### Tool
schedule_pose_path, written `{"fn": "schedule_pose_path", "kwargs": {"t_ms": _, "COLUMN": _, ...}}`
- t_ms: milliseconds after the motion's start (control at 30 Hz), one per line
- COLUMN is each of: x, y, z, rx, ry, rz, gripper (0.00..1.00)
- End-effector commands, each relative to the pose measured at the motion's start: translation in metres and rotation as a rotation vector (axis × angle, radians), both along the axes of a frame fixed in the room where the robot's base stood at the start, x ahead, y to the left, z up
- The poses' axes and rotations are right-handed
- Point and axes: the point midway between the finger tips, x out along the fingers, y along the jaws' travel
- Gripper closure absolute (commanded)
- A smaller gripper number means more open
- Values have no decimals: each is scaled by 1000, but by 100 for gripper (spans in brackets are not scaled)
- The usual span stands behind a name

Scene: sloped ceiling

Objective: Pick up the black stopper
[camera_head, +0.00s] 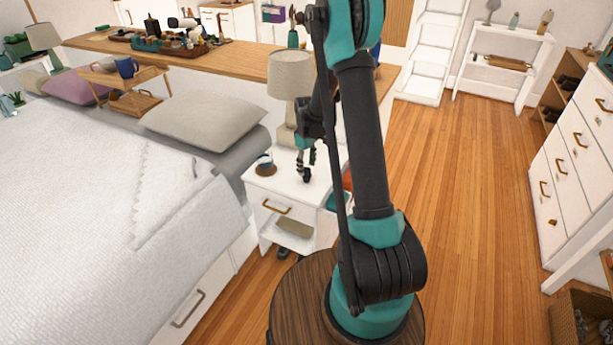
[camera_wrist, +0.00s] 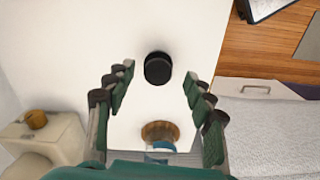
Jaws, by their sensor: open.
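The black stopper (camera_wrist: 158,68) is a small dark round piece on the white top of the nightstand (camera_wrist: 85,35). In the wrist view it lies ahead of my gripper (camera_wrist: 158,82), between the lines of the two fingers, with clear space on both sides. My gripper is open and empty. In the head view my gripper (camera_head: 306,164) points down over the nightstand (camera_head: 262,183); the stopper cannot be told apart from the dark fingers there.
A round wooden piece with a blue part (camera_wrist: 160,131) lies near the stopper; it also shows in the head view (camera_head: 266,168). A lamp (camera_head: 290,75) stands behind my gripper. The bed (camera_head: 100,210) is left, and open floor (camera_head: 460,200) is right.

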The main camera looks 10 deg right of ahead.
Motion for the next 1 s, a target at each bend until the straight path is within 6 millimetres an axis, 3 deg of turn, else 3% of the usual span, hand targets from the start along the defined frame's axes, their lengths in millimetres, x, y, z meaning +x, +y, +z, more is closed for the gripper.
{"fn": "schedule_pose_path", "kwargs": {"t_ms": 300, "x": 3, "y": 0, "z": -40, "rx": 0, "ry": 0, "rz": 0, "gripper": 46}}
{"fn": "schedule_pose_path", "kwargs": {"t_ms": 633, "x": 3, "y": 0, "z": -45, "rx": 0, "ry": 0, "rz": 0, "gripper": 46}}
{"fn": "schedule_pose_path", "kwargs": {"t_ms": 900, "x": 3, "y": 0, "z": -45, "rx": 0, "ry": 0, "rz": 0, "gripper": 80}}
{"fn": "schedule_pose_path", "kwargs": {"t_ms": 1000, "x": 3, "y": 0, "z": -45, "rx": 0, "ry": 0, "rz": 0, "gripper": 81}}
